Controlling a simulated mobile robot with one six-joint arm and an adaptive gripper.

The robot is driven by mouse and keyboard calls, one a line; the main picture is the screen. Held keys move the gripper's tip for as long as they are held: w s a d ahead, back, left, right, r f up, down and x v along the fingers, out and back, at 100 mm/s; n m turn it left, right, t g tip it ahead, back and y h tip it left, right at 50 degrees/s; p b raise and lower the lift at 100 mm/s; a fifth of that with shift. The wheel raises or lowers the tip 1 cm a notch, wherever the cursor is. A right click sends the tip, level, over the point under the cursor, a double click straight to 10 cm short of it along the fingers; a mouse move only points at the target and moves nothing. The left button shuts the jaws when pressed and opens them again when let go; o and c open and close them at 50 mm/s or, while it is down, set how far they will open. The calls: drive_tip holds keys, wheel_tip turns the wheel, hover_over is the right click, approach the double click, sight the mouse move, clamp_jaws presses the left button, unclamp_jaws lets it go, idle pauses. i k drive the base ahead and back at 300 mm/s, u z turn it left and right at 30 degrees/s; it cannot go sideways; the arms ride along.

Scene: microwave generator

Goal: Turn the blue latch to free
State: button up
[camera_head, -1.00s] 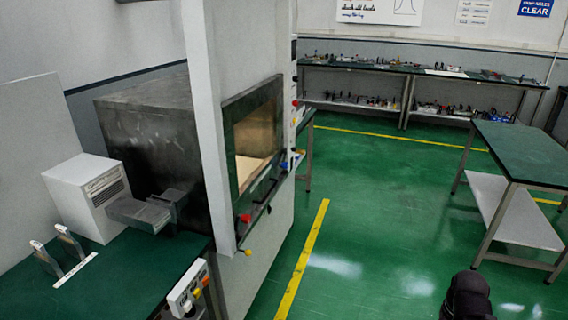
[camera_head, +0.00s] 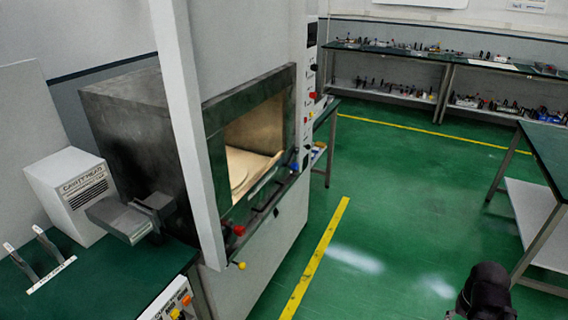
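The small blue latch (camera_head: 294,166) is at the right end of the ledge below the cabinet's open window. A red knob (camera_head: 239,230) is at the left end of the same ledge, and a yellow knob (camera_head: 241,265) is below it. The latch is too small to tell how it is turned. The microwave cabinet (camera_head: 262,245) has a lit, tan inside (camera_head: 250,140). A dark rounded part, seemingly of my arm, shows at the bottom right, well apart from the latch. No gripper fingers can be made out.
A green bench (camera_head: 95,285) with a white box (camera_head: 72,192) and a switch panel (camera_head: 170,298) stands left. A green-topped table (camera_head: 548,160) stands right, and cluttered benches (camera_head: 400,55) line the back wall. Green floor (camera_head: 400,220) with yellow lines lies open before the cabinet.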

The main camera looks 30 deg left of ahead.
sight(292, 164)
drive_tip(key=u, duration=0.65)
drive_tip(key=i, duration=0.95)
drive_tip(key=u, duration=0.65)
